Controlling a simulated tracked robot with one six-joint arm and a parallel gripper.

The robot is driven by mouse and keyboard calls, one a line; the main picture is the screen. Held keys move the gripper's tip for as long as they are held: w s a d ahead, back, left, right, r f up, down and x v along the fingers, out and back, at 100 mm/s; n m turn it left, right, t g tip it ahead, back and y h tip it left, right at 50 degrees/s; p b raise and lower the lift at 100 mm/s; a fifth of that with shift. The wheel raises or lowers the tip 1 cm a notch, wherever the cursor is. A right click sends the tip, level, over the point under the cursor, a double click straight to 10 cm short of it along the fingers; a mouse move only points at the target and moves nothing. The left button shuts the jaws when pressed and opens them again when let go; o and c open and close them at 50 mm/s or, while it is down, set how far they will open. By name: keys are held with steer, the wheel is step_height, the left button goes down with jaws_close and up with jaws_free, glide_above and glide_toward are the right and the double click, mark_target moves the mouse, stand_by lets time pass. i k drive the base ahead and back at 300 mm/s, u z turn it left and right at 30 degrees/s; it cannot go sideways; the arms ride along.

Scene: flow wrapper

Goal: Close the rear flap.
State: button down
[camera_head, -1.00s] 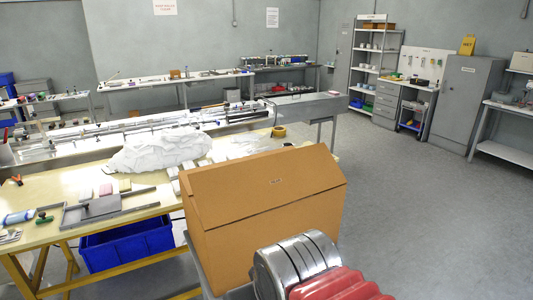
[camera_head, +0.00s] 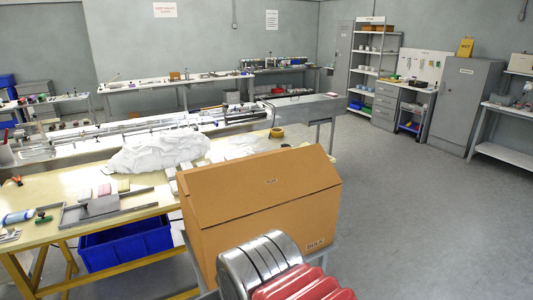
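The brown cardboard carton (camera_head: 262,240) stands in the lower middle, close in front of the camera. My arm, a silver banded cylinder and a red ribbed part, covers the carton's lower front. My gripper does not show, and I cannot see it touching the carton.
A yellow-topped bench (camera_head: 88,228) with a crumpled white sheet (camera_head: 158,150) lies left of and behind the carton. A blue bin (camera_head: 127,245) is under the bench. Grey floor (camera_head: 430,225) to the right is clear, up to the grey cabinet (camera_head: 465,105).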

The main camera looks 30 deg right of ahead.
mark_target(223, 193)
steer(key=z, duration=0.05)
steer(key=i, duration=1)
steer(key=u, duration=0.05)
